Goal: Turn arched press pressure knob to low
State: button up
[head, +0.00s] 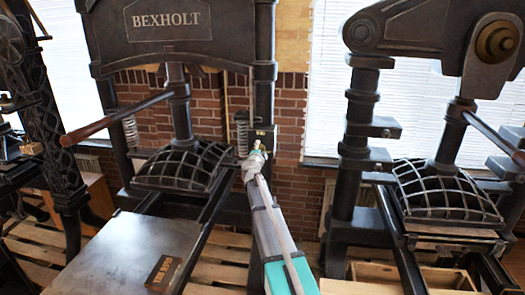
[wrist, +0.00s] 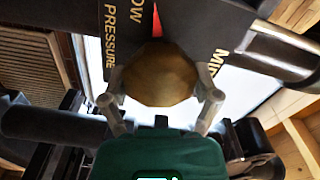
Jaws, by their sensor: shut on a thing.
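The black press lettered BEXHOLT (head: 166,20) stands left of centre in the head view. My gripper (head: 257,152) reaches a small brass fitting on its right column; the arm hides part of it. In the wrist view, my gripper (wrist: 160,92) is shut on the faceted brass pressure knob (wrist: 158,72), one finger on each side. The dark plate (wrist: 188,45) behind the knob carries gold letters: PRESSURE and a partly cut-off LOW to the left, MID to the right. A red pointed mark (wrist: 170,20) shows above the knob, between LOW and MID.
A wooden-handled lever (head: 120,116) crosses the front of this press, above its ribbed platen (head: 178,165). A grey bed plate (head: 120,250) with a type block (head: 164,273) lies front left. Another press (head: 357,130) stands to the right.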

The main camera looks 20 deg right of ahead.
jog(key=shift+s+n, duration=0.25)
jog(key=shift+n, duration=0.95)
jog(key=o, duration=0.9)
jog(key=shift+w, duration=0.1)
jog(key=shift+o, duration=0.3)
jog(key=shift+w, duration=0.1)
jog(key=v, duration=1.2)
